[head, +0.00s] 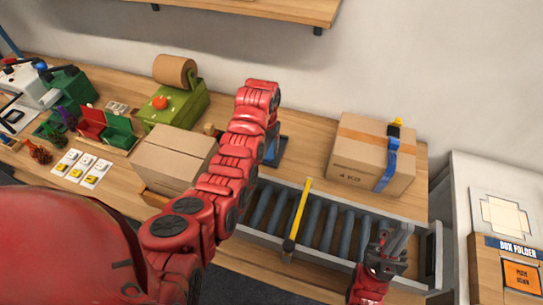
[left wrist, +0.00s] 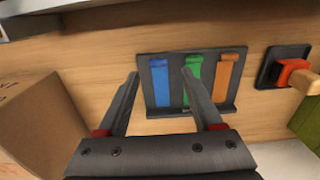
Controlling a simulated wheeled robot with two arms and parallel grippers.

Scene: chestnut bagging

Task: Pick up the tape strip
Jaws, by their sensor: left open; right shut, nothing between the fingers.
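Three tape strips, blue (left wrist: 161,85), green (left wrist: 195,75) and orange (left wrist: 224,80), hang side by side on a dark rack (left wrist: 147,72) in the left wrist view. My left gripper (left wrist: 160,73) is open and empty in front of the rack. Its fingertips appear to either side of the blue strip, the right one overlapping the green strip's edge. I cannot tell whether they touch the rack. In the head view my left arm hides most of the rack (head: 281,150) and the left gripper's fingers. My right gripper (head: 398,232) is shut and empty over the roller conveyor's right end.
A closed carton (head: 175,155) stands left of my left arm; a carton edge (left wrist: 30,115) also shows in the left wrist view. A taped carton (head: 355,155) stands right.

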